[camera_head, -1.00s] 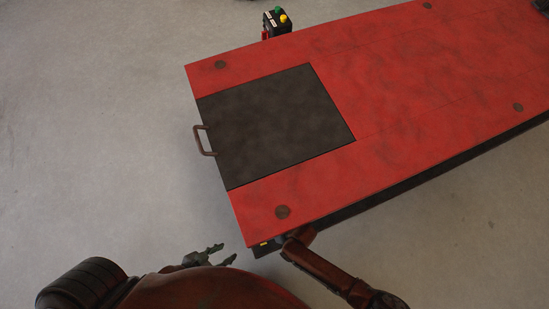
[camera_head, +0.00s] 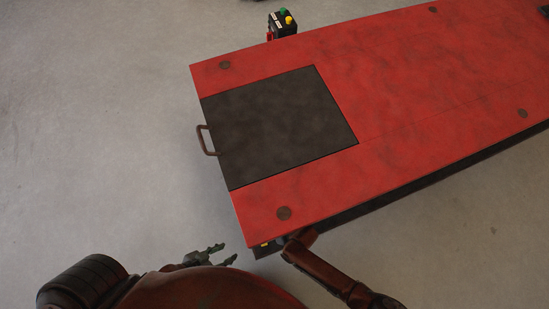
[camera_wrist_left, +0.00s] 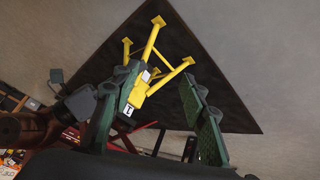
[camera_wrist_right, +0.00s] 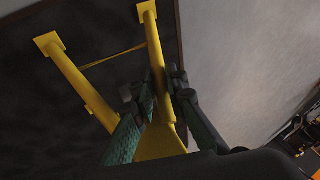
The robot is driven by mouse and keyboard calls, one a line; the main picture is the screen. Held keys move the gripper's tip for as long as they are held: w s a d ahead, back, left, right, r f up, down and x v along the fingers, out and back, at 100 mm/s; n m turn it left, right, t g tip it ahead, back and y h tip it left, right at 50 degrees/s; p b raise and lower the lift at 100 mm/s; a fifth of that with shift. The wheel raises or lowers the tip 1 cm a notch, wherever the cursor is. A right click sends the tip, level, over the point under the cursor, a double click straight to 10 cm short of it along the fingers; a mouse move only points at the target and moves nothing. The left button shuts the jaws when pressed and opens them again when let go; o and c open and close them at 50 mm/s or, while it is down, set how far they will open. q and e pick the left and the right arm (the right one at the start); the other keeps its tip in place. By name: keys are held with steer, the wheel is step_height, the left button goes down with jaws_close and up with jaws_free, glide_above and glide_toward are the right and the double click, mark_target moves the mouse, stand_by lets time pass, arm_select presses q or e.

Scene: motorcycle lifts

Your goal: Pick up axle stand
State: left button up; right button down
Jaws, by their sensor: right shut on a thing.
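The axle stand (camera_wrist_right: 155,60) is yellow, with legs ending in square feet. In the right wrist view one of its bars runs between the fingers of my right gripper (camera_wrist_right: 160,92), which is shut on it. The left wrist view shows the stand (camera_wrist_left: 181,69) beyond the fingertips of my left gripper (camera_wrist_left: 160,85). The left gripper is open and empty, apart from the stand. In the head view the left gripper (camera_head: 222,254) is near the bottom, left of the lift's corner. The stand and right gripper are hidden there.
The red motorcycle lift (camera_head: 420,70) fills the right of the head view. It has a dark panel (camera_head: 275,125) and a brown handle (camera_head: 204,140). A control box (camera_head: 282,24) stands behind it. Clear grey floor (camera_head: 90,130) lies to the left.

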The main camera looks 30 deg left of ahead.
steer(key=shift+s, duration=0.1)
steer(key=shift+a+r, duration=0.2)
steer(key=shift+a, duration=0.05)
steer(key=shift+d+r, duration=0.1)
